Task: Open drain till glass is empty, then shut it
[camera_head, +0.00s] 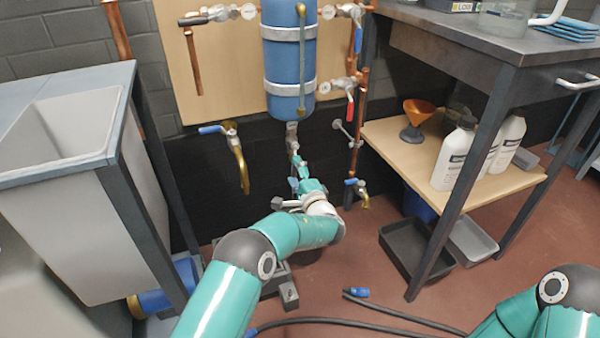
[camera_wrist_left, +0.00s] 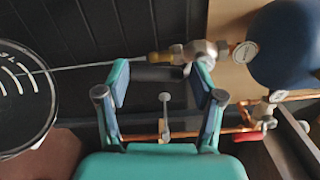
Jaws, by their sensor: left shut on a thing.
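A blue tank (camera_head: 285,55) hangs on the wooden panel, with a narrow amber tube (camera_head: 302,60), seemingly the sight glass, upright on its front. Its liquid level is too small to tell. Under the tank is the drain fitting (camera_head: 293,143). My left gripper (camera_head: 302,183) is just below it, largely covered by my arm. In the left wrist view, the two fingers (camera_wrist_left: 161,80) stand on either side of a dark grey bar (camera_wrist_left: 158,73), seemingly the drain handle, beside a brass and pale valve (camera_wrist_left: 183,54). Whether the valve is open is unclear. My right gripper is out of view.
A grey sink (camera_head: 75,150) stands left. A blue-handled tap (camera_head: 228,130) and a lower tap (camera_head: 357,190) flank my arm. A red-handled valve (camera_head: 349,100) is right of the tank. A workbench (camera_head: 450,45) with white bottles (camera_head: 453,155) stands right. A hose (camera_head: 340,320) lies on the floor.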

